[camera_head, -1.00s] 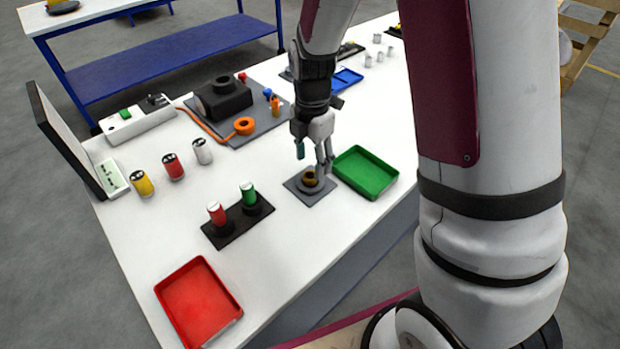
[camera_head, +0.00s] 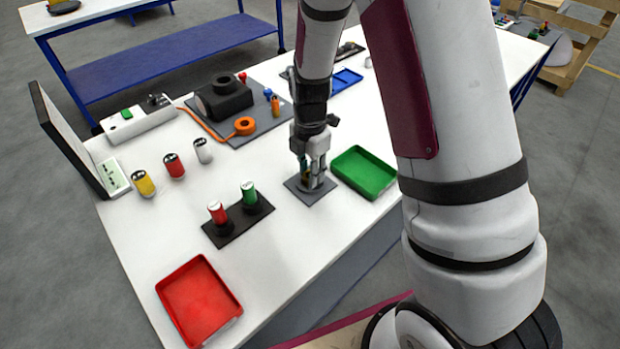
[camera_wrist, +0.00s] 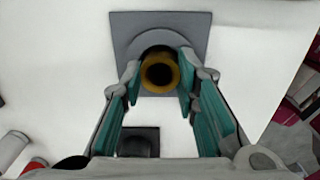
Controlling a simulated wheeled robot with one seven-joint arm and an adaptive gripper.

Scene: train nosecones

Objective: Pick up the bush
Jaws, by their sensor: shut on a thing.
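The bush (camera_wrist: 145,76) is a brass-coloured ring with a dark bore, seen from above in the wrist view. It sits at a grey round seat on a square grey plate (camera_wrist: 190,25). The plate also shows in the head view (camera_head: 325,190). My gripper (camera_wrist: 160,75) has its two teal-padded fingers on either side of the bush, shut on it. In the head view my gripper (camera_head: 311,180) points down over the plate, and its fingers hide most of the bush.
A green tray (camera_head: 364,192) stands close to the right of the plate. A black holder with a red and a green cylinder (camera_head: 238,230) is to the left. A red tray (camera_head: 238,315) lies at the front left. Bare white table lies between them.

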